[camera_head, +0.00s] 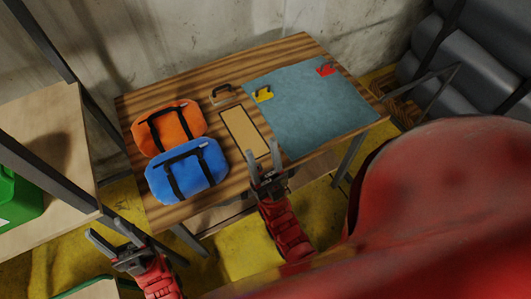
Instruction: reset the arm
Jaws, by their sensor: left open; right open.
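My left gripper (118,244) is open and empty at the lower left, over the floor in front of the table. My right gripper (264,160) is open and empty, with its fingers pointing up the picture over the table's front edge. Its fingertips are just below a tan rectangular panel with a dark border (243,132) in this view. I cannot tell whether they touch the table. The wooden table (165,97) carries a blue bag with black straps (187,171) and an orange bag with black straps (168,127).
A blue-grey mat (315,112) covers the table's right side, with a yellow item (264,94) and a red item (327,69) on it. A small brown handle-like item (222,91) lies behind the panel. A shelf (45,150) with a green container (18,197) stands left. Grey rolls (470,65) are right.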

